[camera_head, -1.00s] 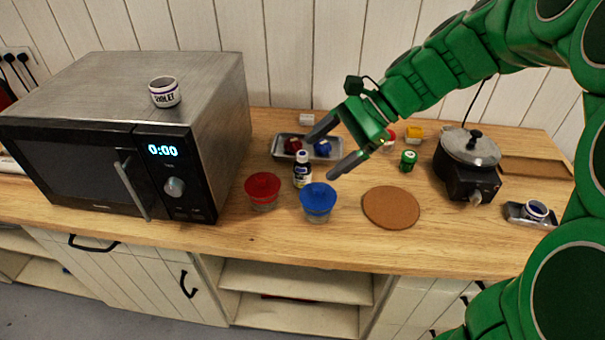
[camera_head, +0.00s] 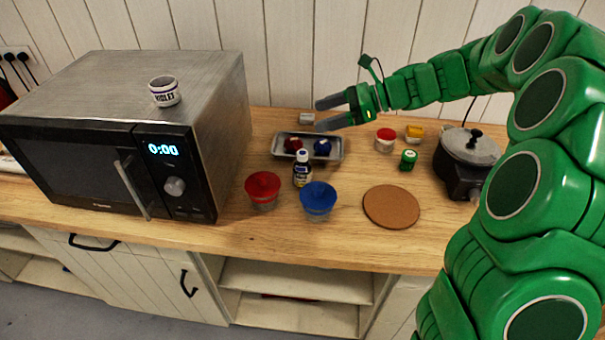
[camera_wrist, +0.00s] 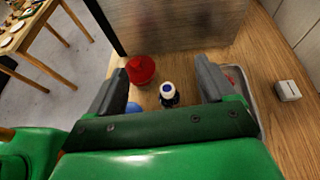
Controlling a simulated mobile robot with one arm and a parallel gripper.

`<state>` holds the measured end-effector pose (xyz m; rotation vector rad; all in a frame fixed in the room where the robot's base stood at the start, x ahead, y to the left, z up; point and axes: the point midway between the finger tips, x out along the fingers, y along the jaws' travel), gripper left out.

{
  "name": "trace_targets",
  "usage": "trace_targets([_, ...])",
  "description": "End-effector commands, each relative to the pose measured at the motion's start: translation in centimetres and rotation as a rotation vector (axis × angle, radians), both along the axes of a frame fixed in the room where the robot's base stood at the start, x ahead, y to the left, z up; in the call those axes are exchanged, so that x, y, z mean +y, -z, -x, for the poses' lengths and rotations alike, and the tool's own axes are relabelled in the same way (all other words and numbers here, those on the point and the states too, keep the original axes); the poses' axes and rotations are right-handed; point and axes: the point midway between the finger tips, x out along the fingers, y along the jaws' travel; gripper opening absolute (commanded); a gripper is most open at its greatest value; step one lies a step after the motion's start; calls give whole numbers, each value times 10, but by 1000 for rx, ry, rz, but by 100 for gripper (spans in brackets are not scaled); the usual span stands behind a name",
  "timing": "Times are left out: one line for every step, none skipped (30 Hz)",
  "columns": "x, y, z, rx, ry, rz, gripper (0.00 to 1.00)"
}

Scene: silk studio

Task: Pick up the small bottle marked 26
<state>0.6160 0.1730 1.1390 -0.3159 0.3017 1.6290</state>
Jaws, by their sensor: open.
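A small dark bottle (camera_head: 302,170) with a white cap and a pale label stands upright on the wooden counter, in front of the metal tray. I cannot read a number on it. It also shows in the wrist view (camera_wrist: 168,95), seen from above, between and beyond my fingers. My gripper (camera_head: 318,114) is open and empty, above and behind the bottle, near the tray's back edge. In the wrist view my gripper (camera_wrist: 155,82) has its fingers wide apart, and the bottle is not touched.
The tray (camera_head: 336,152) holds a red and a blue item. The microwave (camera_head: 215,110) is left. A cork mat (camera_head: 391,207) and a green-topped jar (camera_head: 408,160) are right.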

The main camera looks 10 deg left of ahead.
Motion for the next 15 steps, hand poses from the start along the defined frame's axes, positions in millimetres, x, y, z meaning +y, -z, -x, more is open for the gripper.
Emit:
trace_targets([0, 12, 1, 4, -3, 0, 83])
trace_targets([0, 18, 1, 4, -3, 1, 83])
trace_targets([0, 25, 2, 3, -2, 1, 83])
trace_targets([0, 31, 1, 4, -2, 2, 83])
trace_targets([0, 37, 1, 3, -2, 2, 83])
trace_targets([0, 44, 2, 4, -2, 3, 83])
trace_targets([0, 50, 2, 5, -1, 3, 83])
trace_targets([1, 56, 2, 5, -2, 2, 83])
trace_targets([1, 64, 2, 6, -3, 2, 83])
trace_targets([1, 70, 2, 7, -4, 3, 83])
trace_targets([1, 76, 3, 6, -4, 2, 83])
trace_targets([1, 84, 3, 7, -5, 2, 83])
trace_targets([1, 91, 2, 5, -4, 1, 83])
trace_targets([1, 97, 2, 5, -4, 2, 83])
trace_targets([1, 105, 2, 4, -4, 2, 83])
